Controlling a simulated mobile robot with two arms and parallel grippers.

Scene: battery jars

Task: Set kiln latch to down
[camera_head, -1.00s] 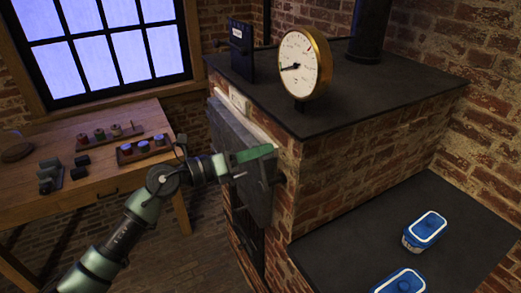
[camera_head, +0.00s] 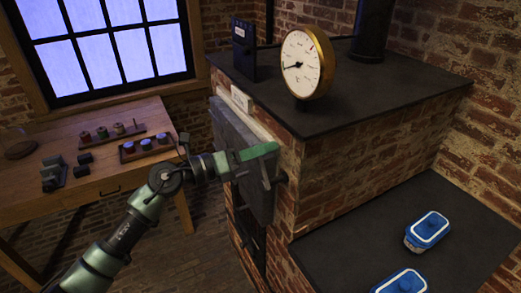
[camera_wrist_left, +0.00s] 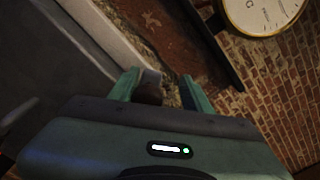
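The brick kiln (camera_head: 345,170) has a thick grey door (camera_head: 258,203) on its left face, which looks closed or nearly so. Dark metal latch parts (camera_head: 267,178) show at the door's right edge, just below my left gripper (camera_head: 262,153). The latch's exact position is hard to tell. In the left wrist view my gripper's green fingers (camera_wrist_left: 160,92) are apart. A dark brown rounded piece (camera_wrist_left: 149,93), perhaps the latch handle, shows between them, nearer the left finger, with a gap to the right one. My right gripper is not in view.
A gold-rimmed dial gauge (camera_head: 306,62) and a dark box (camera_head: 243,48) stand on the kiln top. Blue-lidded containers (camera_head: 428,230) sit on the dark lower surface at right. A wooden table (camera_head: 95,180) with small jars and blocks stands at left.

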